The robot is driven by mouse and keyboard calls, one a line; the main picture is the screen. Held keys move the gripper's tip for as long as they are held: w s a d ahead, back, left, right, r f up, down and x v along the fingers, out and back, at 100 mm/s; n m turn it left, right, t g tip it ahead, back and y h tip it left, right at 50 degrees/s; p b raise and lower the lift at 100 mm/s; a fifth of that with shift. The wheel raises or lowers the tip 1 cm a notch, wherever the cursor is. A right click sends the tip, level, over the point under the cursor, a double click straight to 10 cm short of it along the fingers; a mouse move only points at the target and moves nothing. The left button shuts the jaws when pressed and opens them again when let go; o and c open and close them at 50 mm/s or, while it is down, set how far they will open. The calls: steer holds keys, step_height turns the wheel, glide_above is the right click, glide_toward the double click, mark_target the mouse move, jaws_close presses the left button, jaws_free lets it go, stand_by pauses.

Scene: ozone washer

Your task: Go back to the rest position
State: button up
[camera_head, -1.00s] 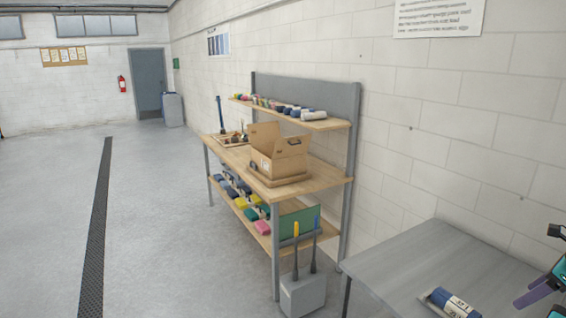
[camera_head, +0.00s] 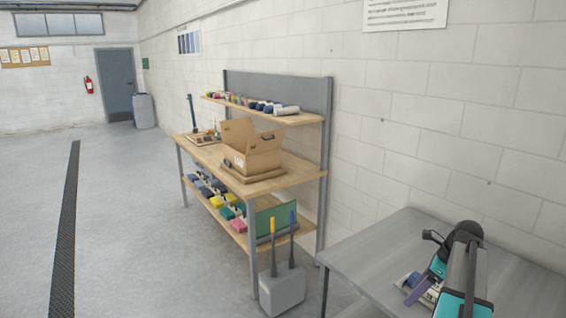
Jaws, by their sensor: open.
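My gripper (camera_head: 420,287) is at the lower right, over the grey table (camera_head: 365,245), with a purple finger showing. It looks open and empty, though my teal and grey arm hides part of it. A blue and white cylindrical item (camera_head: 408,279) lies on the table just behind and under the gripper, mostly hidden. I cannot tell whether the finger touches it.
A wooden workbench (camera_head: 300,175) with a grey back panel stands left of the table, holding an open cardboard box (camera_head: 262,165). A grey bin (camera_head: 282,290) with two upright handles stands at its near end. The floor at left is clear.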

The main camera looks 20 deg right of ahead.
steer(key=a+f+n+g+y+b, duration=0.1)
steer(key=a+f+n+g+b, duration=0.5)
steer(key=a+f, duration=2.55)
steer(key=s+a+f+n+g+h+b, duration=0.1)
steer(key=s+a+f+n+g+b, duration=0.15)
steer(key=s+a+f+n, duration=0.65)
steer(key=s+a+f+n+h, duration=0.3)
steer(key=s+f+n+h, duration=0.1)
steer(key=s+f+n, duration=0.7)
steer(key=shift+s+f+n+b, duration=0.45)
steer(key=shift+s+n, duration=0.95)
steer(key=shift+n, duration=0.4)
steer(key=shift+r, duration=0.1)
